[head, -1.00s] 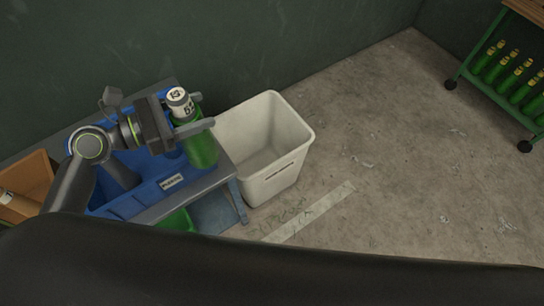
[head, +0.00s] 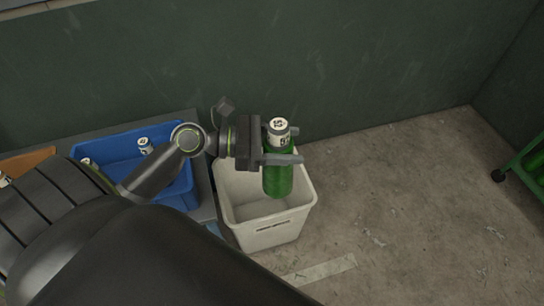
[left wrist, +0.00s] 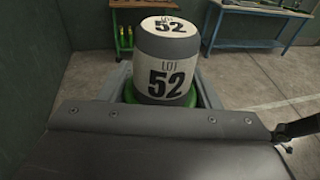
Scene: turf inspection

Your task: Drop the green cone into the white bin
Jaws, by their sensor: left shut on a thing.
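I see no green cone; my left gripper (head: 294,146) is shut on a green bottle-like cylinder (head: 279,182) with a white top label. The cylinder is upright, and its lower part overlaps the opening of the white bin (head: 268,238) in the head view. It appears to hang above or partly within the bin's mouth; its exact height is unclear. My right gripper is not in view.
A blue crate (head: 179,196) with white-topped items stands on a table left of the bin. An orange-brown box (head: 28,160) is at far left. A dark wall rises behind the bin.

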